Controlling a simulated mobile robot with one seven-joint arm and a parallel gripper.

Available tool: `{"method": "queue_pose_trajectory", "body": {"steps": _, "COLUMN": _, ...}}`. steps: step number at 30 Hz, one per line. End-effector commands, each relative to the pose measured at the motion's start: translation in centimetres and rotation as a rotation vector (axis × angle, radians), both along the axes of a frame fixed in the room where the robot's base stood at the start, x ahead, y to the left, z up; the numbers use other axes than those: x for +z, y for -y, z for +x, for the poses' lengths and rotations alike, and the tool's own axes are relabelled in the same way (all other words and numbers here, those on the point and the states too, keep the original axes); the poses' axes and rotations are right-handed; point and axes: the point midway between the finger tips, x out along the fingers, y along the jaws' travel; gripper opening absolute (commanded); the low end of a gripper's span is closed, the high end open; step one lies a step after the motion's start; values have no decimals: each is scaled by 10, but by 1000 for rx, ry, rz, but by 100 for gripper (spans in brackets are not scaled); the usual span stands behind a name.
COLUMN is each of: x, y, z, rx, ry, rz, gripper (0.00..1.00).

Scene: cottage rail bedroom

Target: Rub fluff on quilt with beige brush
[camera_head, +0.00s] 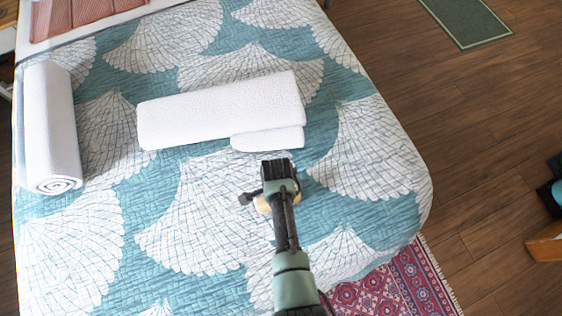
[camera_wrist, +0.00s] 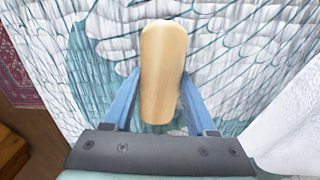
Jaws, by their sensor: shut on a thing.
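The teal quilt with white fan shapes (camera_head: 190,215) covers the bed, and it fills most of the wrist view (camera_wrist: 245,45). The beige brush (camera_wrist: 163,70) is between my gripper's blue fingers in the wrist view, its smooth rounded back facing the camera. Only a small beige part of the brush (camera_head: 264,205) shows in the head view, beside my gripper. My gripper (camera_wrist: 160,100) is shut on the brush over the quilt, near the folded towel. I cannot tell whether the brush touches the quilt. I cannot make out any fluff; its spot may be hidden.
A folded white towel (camera_head: 215,110) lies on the quilt just beyond my gripper. A rolled white towel (camera_head: 52,130) lies at the left. A patterned red rug (camera_head: 395,285) is on the wooden floor by the bed's near right corner. The quilt left of my gripper is clear.

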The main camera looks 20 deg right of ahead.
Motion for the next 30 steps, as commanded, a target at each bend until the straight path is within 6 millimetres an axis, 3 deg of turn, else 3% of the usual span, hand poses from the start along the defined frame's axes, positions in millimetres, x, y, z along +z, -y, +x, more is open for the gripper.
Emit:
{"method": "queue_pose_trajectory", "body": {"steps": 3, "x": -4, "y": 0, "z": 13, "rx": 1, "ry": 3, "rz": 0, "gripper": 12}}
{"method": "queue_pose_trajectory", "body": {"steps": 11, "x": -2, "y": 0, "z": 22, "rx": 0, "ry": 4, "rz": 0, "gripper": 12}}
{"method": "queue_pose_trajectory", "body": {"steps": 30, "x": -3, "y": -2, "z": 66, "rx": 1, "ry": 4, "rz": 0, "gripper": 12}}
